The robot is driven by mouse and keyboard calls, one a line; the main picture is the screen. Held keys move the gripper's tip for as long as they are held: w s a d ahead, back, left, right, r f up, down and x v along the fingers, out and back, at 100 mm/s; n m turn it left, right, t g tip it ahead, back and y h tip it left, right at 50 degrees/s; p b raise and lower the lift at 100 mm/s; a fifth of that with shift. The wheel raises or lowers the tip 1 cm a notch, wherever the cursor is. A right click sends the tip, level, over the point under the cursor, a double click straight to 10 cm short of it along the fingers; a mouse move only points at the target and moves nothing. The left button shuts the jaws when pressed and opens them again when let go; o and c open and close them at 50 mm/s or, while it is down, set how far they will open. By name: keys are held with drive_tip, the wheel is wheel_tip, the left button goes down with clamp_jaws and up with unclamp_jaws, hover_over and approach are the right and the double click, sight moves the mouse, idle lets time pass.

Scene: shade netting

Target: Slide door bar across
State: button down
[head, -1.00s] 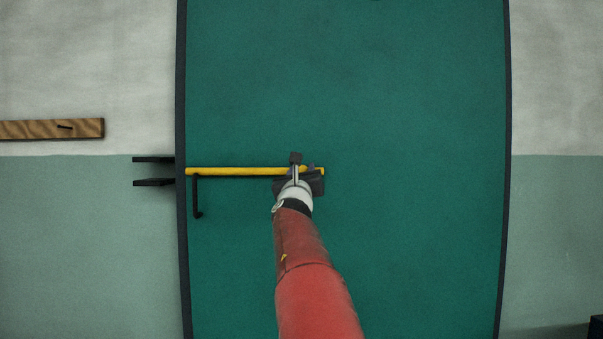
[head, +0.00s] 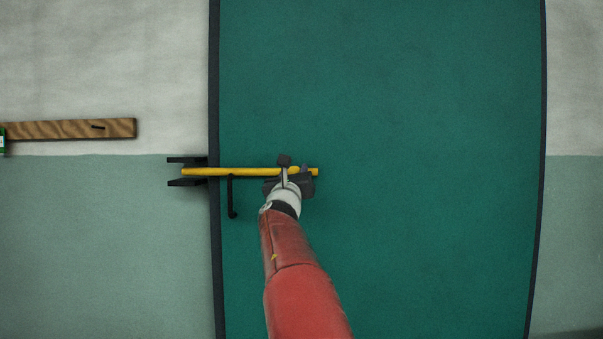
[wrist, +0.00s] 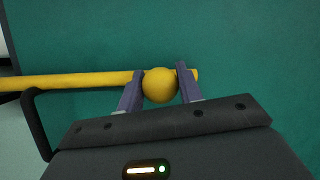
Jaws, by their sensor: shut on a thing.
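The yellow door bar (head: 250,172) lies level across the left part of the green door (head: 390,110). Its left end reaches past the dark door frame and lies between the two black bracket prongs (head: 187,182) on the wall. In the wrist view the bar (wrist: 70,81) carries a round yellow knob (wrist: 159,85). My gripper (wrist: 161,86) has one finger on each side of the knob and is shut on it. In the head view my gripper (head: 289,176) is near the bar's right end and hides part of it.
A black door handle (head: 232,197) hangs just below the bar, near the door's left edge. A wooden rail with a dark peg (head: 70,129) is on the wall at left. A green object (head: 2,141) shows at the left edge. The door's right side is clear.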

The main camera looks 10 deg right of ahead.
drive_tip(key=shift+w+a+r, duration=0.1)
drive_tip(key=shift+w+a, duration=0.05)
drive_tip(key=shift+a, duration=0.65)
drive_tip(key=c, duration=1)
unclamp_jaws()
drive_tip(key=shift+a, duration=0.15)
drive_tip(key=shift+o, duration=0.2)
drive_tip(key=shift+s+f+b, duration=0.3)
drive_tip(key=shift+f+b, duration=0.05)
drive_tip(key=b+v, duration=0.3)
drive_tip(key=v, duration=0.4)
drive_tip(key=shift+r, duration=0.1)
